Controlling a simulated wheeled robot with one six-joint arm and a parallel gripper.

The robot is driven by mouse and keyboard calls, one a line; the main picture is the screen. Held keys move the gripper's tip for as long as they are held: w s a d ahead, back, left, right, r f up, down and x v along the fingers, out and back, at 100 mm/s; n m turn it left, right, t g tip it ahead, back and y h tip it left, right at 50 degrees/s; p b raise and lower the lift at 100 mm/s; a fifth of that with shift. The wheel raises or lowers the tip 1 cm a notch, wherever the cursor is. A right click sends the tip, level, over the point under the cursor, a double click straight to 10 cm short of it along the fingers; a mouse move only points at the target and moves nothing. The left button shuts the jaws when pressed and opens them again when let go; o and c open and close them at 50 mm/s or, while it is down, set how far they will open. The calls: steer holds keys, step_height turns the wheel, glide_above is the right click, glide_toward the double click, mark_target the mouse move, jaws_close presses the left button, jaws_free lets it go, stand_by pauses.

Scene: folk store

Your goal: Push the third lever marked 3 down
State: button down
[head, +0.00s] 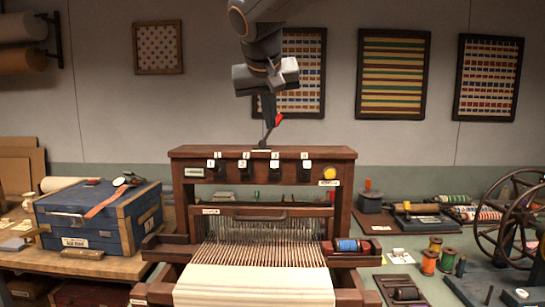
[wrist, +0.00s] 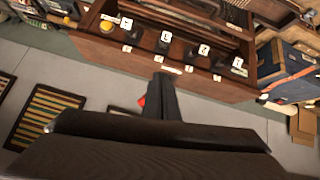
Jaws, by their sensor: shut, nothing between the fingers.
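The wooden loom (head: 180,153) stands in the middle of the head view. Several dark levers with white number tags line its upper beam. The third lever from the left (head: 275,174) is left of the fourth; its tag is too small to read surely. In the wrist view, seen from the opposite side, the third lever (wrist: 164,46) is second from the left. My gripper (head: 264,146) is shut and empty, pointing down at the beam's top, between the second and third levers sideways. In the wrist view its fingertips (wrist: 162,77) are near the beam, apart from the levers.
A yellow knob (head: 330,173) is right of the levers. A blue chest (head: 70,224) stands on the left table. Thread spools (head: 429,262) and a spoked wheel (head: 480,230) are at the right. Framed textiles (head: 394,75) hang on the wall behind.

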steer(key=r, duration=0.1)
steer(key=p, duration=0.3)
glide_above(272, 161)
steer(key=w, duration=0.3)
steer(key=f, duration=0.6)
steer(key=shift+s+a+f, duration=0.2)
steer(key=shift+f, duration=0.1)
steer(key=shift+s+d+f, duration=0.15)
steer(key=shift+s+f, duration=0.55)
steer(key=shift+f, duration=0.25)
steer(key=shift+s+d+f+p, duration=0.1)
steer(key=shift+s+f+p, duration=0.25)
steer(key=shift+f, duration=0.4)
steer(key=shift+w, duration=0.1)
steer(key=shift+f+t+b, duration=0.25)
steer(key=shift+t+b, duration=0.05)
steer(key=shift+b, duration=0.65)
